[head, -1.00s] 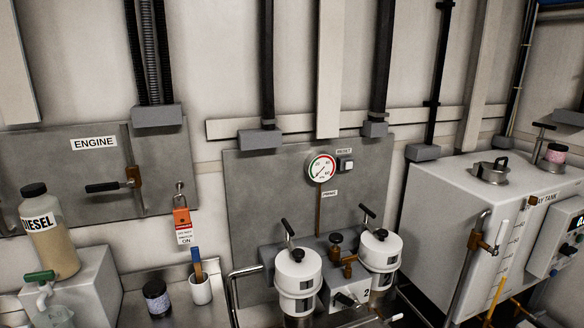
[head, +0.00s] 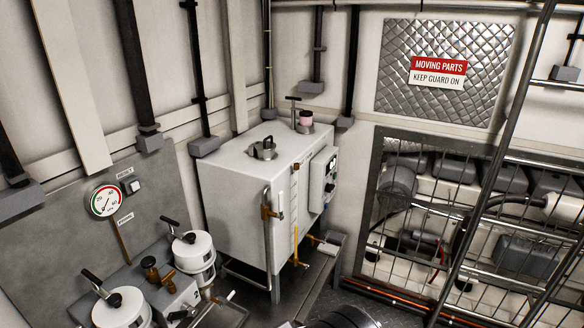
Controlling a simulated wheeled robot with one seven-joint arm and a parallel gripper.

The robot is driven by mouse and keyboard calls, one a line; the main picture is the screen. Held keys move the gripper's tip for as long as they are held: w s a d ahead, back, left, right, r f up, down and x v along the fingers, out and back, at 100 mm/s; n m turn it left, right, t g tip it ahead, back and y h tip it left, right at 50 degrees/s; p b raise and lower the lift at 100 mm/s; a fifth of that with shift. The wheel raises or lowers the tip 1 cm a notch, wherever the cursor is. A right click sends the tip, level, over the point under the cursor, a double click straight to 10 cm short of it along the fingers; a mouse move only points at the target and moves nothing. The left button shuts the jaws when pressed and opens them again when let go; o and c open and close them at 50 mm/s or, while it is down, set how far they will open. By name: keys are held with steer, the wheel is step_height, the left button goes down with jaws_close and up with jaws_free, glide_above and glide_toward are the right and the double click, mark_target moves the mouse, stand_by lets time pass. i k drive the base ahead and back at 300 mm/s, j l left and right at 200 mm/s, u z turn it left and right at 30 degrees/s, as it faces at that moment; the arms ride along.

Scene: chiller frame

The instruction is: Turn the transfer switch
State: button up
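A pale control box (head: 323,178) is fixed to the right-hand face of the white tank (head: 240,190), beyond the filter units. It has small dark controls and a display on its front, seen at a steep angle. I cannot tell which of these is the transfer switch, and no label for it is readable. My gripper is not in view. A dark rounded shape at the bottom edge may be part of my arm, but I cannot be sure.
Two white filter canisters (head: 193,255) with black handles stand at the lower left, below a round gauge (head: 105,201). A barred guard (head: 465,220) encloses machinery on the right under a "MOVING PARTS" sign (head: 438,72). A slanted rail (head: 497,150) crosses in front. Narrow floor shows between tank and guard.

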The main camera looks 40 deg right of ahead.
mark_target(330, 188)
steer(key=z, duration=1.3)
